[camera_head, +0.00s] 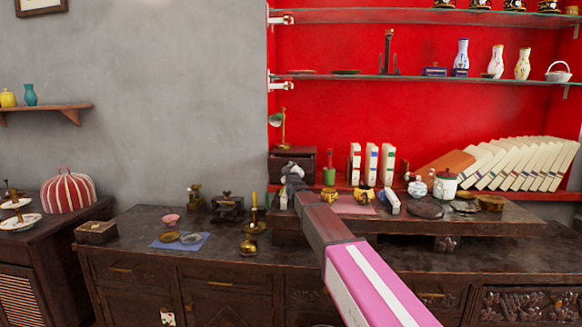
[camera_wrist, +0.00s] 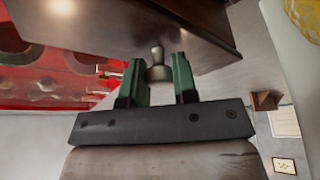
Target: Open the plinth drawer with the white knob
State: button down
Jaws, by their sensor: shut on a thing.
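The plinth is a small dark brown wooden box (camera_head: 293,163) at the back of the raised shelf, left of the books. In the wrist view its dark wooden underside or face (camera_wrist: 150,25) fills the top. A pale knob (camera_wrist: 157,68) sticks out from it, between the two green fingers of my gripper (camera_wrist: 158,82). The fingers are shut on the knob. I cannot tell whether the drawer is out at all.
A brass lamp (camera_head: 281,130) stands on the box. A green pot (camera_head: 329,174), upright books (camera_head: 371,163) and small yellow pots (camera_head: 361,194) stand to the right. A glass shelf (camera_head: 420,78) runs above. A blue cloth (camera_head: 180,241) with dishes lies on the lower counter at left.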

jog(key=s, duration=0.3)
jog(key=shift+s, duration=0.4)
jog(key=c, duration=0.9)
grip_release()
jog(key=shift+a, duration=0.1)
jog(key=shift+s+d+f, duration=0.2)
jog(key=shift+s, duration=0.4)
jog(key=s+r+v, duration=0.1)
jog(key=r+v, duration=0.2)
jog(key=v, duration=1.2)
jog(key=shift+s+d+r, duration=0.1)
jog(key=shift+d, duration=0.1)
